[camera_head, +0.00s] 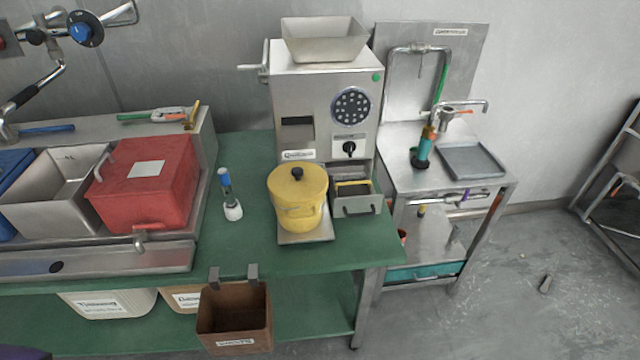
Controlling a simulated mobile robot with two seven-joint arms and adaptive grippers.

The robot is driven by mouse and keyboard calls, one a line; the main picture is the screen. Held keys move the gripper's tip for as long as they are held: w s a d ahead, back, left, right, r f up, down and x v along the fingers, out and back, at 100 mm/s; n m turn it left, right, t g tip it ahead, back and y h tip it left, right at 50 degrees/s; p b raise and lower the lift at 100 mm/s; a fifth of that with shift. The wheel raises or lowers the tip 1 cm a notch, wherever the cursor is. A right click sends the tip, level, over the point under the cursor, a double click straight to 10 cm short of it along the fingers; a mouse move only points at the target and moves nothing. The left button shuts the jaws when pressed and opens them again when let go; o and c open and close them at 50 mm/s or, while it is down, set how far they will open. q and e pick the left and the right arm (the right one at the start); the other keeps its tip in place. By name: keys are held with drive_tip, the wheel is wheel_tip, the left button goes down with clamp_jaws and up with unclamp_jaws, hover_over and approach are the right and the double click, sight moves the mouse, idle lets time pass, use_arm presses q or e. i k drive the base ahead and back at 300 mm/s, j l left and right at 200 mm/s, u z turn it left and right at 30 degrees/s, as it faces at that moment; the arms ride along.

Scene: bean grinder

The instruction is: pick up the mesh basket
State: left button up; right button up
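I cannot make out a mesh basket for certain in the head view. A brown open box (235,318) with a label hangs by two hooks from the front edge of the green table (330,265); no mesh shows on it. A yellow lidded pot (298,200) stands on a metal plate in front of the steel grinder (322,100). A small metal drawer or bin (357,204) with a handle is to the right of the pot. Neither of my grippers is in view.
A red lidded container (145,185) and an open steel bin (55,190) sit on the left. A blue-and-white brush-like tool (230,195) stands between red container and pot. A steel side table (405,180) carries a grey tray (472,161). The floor at right is mostly clear.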

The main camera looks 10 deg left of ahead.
sight(353, 190)
drive_tip(key=i+l+u, duration=0.2)
drive_tip(key=l+u, duration=0.15)
drive_tip(key=l, duration=0.2)
drive_tip(key=i+l+u, duration=0.2)
drive_tip(key=l, duration=0.15)
drive_tip(key=l+u, duration=0.15)
drive_tip(key=l, duration=0.15)
drive_tip(key=i, duration=0.05)
